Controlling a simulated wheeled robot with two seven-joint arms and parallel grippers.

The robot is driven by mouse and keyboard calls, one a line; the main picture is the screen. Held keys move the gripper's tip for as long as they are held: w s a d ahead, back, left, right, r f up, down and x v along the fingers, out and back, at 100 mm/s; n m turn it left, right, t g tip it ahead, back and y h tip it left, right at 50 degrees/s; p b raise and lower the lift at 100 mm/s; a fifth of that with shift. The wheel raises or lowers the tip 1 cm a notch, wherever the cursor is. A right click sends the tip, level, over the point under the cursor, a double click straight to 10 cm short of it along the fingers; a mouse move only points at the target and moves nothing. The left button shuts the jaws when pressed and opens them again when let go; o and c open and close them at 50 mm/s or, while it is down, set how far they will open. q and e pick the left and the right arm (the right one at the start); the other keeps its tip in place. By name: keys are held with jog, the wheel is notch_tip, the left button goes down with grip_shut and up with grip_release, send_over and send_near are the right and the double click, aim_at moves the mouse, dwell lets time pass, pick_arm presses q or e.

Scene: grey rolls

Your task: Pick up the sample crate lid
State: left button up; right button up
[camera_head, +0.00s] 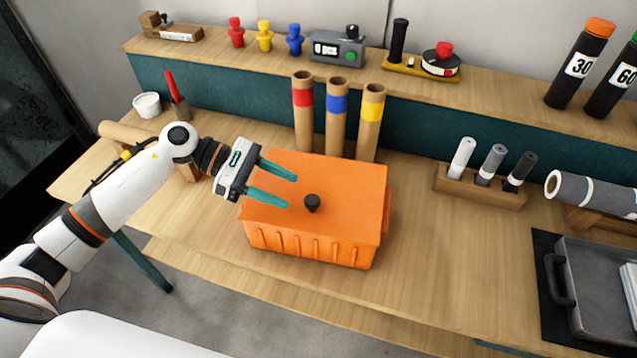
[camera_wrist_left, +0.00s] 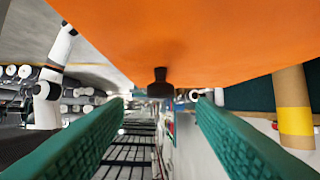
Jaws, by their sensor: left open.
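The orange sample crate (camera_head: 310,250) stands on the wooden bench in the head view. Its flat orange lid (camera_head: 345,190) is on top, with a small black knob (camera_head: 312,203) near the middle. My left gripper (camera_head: 291,191) is open and empty, with its two teal fingers over the left part of the lid, pointing toward the knob. In the left wrist view the lid (camera_wrist_left: 220,35) fills the top, and the knob (camera_wrist_left: 160,82) shows between the open fingers, apart from both. My right gripper is not seen.
Tubes with red, blue and yellow bands (camera_head: 337,110) stand close behind the crate. A wooden rack (camera_head: 480,187) with several small cylinders is to the right. A grey tray (camera_head: 590,290) lies at the far right. The bench (camera_head: 440,270) right of the crate is clear.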

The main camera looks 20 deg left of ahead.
aim_at(308, 199)
pick_arm(q)
jog(key=shift+d+f, duration=0.1)
jog(key=shift+d, duration=0.5)
jog(key=shift+w+d+f, duration=0.1)
jog(key=shift+d+f, duration=0.05)
jog(key=shift+d, duration=0.05)
jog(key=shift+d+f+p, duration=0.1)
jog(key=shift+d+p, duration=0.2)
jog(key=shift+p, duration=0.1)
jog(key=p+x, duration=0.2)
jog(key=x, duration=0.2)
jog(key=shift+d, duration=0.35)
jog(key=shift+f, duration=0.15)
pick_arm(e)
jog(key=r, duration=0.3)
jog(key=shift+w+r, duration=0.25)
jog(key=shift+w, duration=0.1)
pick_arm(q)
jog(key=c, duration=1.1)
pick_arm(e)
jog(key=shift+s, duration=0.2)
